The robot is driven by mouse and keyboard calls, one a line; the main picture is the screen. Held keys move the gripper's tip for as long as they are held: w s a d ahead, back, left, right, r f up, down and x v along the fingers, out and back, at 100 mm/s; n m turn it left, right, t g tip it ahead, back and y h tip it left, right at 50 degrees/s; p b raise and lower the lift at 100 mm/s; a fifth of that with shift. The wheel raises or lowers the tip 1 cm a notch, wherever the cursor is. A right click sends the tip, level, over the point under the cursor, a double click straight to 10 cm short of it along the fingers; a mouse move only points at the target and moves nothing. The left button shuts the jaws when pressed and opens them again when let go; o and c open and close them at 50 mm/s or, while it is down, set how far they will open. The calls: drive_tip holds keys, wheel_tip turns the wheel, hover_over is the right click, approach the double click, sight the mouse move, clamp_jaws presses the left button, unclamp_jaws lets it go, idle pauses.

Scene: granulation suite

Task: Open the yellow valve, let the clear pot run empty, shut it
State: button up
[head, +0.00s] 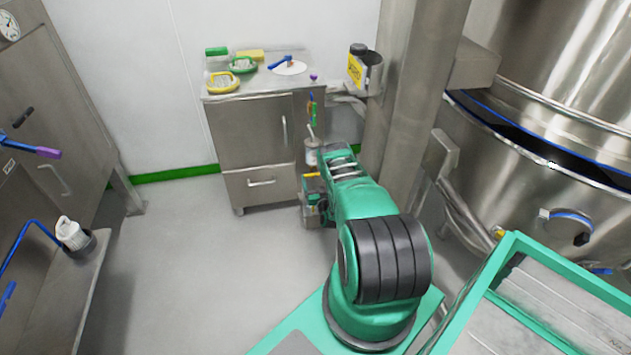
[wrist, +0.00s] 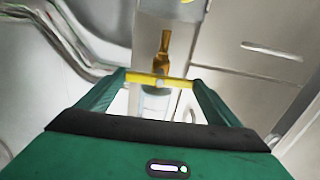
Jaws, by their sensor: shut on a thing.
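The yellow valve handle (wrist: 147,79) lies as a short bar across the wrist view, between my fingertips. My gripper (wrist: 160,81) is shut on it, one green finger at each end. A brass fitting (wrist: 163,48) stands at right angles to the bar, just beyond it. A see-through vessel with a pale blue tint, seemingly the clear pot (wrist: 155,103), shows behind the bar; its liquid level cannot be told. In the head view my gripper (head: 313,201) is beside the cabinet, with a bit of yellow (head: 312,175) there and a small greyish vessel (head: 311,152) above it.
A steel cabinet (head: 258,132) with brushes and a blue-handled tool on top stands behind my arm. A steel column (head: 415,100) and a large steel vessel (head: 540,150) are close on the right. A green-rimmed tray (head: 455,310) is at front right.

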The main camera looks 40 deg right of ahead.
drive_tip(key=shift+a+f+n, duration=0.1)
drive_tip(key=shift+a+n, duration=0.05)
drive_tip(key=shift+n, duration=4)
drive_tip(key=shift+a+n, duration=0.1)
drive_tip(key=shift+n, duration=4.05)
drive_tip(key=o, duration=0.9)
drive_tip(key=shift+f, duration=0.1)
drive_tip(key=shift+d, duration=0.1)
